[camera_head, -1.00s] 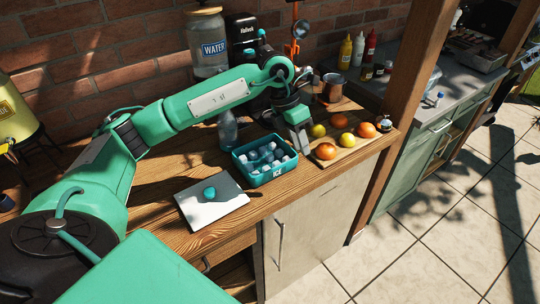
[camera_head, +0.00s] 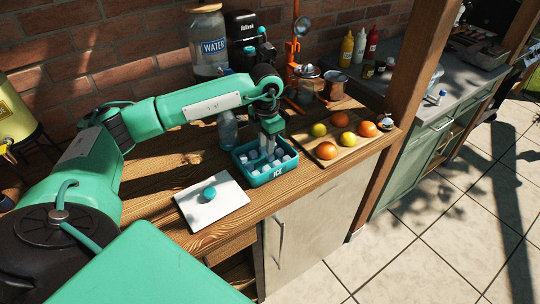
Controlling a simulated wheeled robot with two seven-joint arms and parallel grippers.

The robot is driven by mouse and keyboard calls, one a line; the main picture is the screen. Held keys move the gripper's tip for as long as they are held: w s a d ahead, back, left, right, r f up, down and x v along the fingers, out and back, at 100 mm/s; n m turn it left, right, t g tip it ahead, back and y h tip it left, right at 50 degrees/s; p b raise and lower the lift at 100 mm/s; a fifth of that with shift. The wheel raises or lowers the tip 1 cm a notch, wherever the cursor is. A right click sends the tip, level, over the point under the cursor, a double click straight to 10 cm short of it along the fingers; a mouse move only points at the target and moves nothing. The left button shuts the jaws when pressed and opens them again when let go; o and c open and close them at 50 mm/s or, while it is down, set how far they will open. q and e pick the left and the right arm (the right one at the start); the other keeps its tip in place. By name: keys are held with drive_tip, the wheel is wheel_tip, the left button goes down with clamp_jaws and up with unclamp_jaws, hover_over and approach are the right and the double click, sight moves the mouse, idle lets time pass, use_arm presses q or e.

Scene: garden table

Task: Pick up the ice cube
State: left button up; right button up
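The ice cubes (camera_head: 282,158) are pale blue-white blocks in a teal bin (camera_head: 266,177) marked ICE, on the wooden counter in the head view. My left gripper (camera_head: 268,154) points straight down over the bin, with its fingertips at or just inside the bin among the cubes. Its two fingers look spread apart, with a gap between them. I cannot make out a cube between them. My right gripper is not in view.
A white board (camera_head: 212,203) with a teal round knob lies left of the bin. A wooden tray (camera_head: 334,150) with oranges and lemons is to the right. A clear bottle (camera_head: 228,130) and a water jar (camera_head: 208,44) stand behind. The counter's front edge is close.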

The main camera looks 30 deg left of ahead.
sight(267, 156)
use_arm(q)
wheel_tip(267, 156, down, 4)
drive_tip(key=shift+w+r+p, duration=0.1)
drive_tip(key=shift+w+p, duration=0.05)
drive_tip(key=shift+p, duration=0.65)
drive_tip(key=shift+f, duration=0.4)
clamp_jaws()
wheel_tip(267, 156, up, 20)
drive_tip(key=b, duration=0.4)
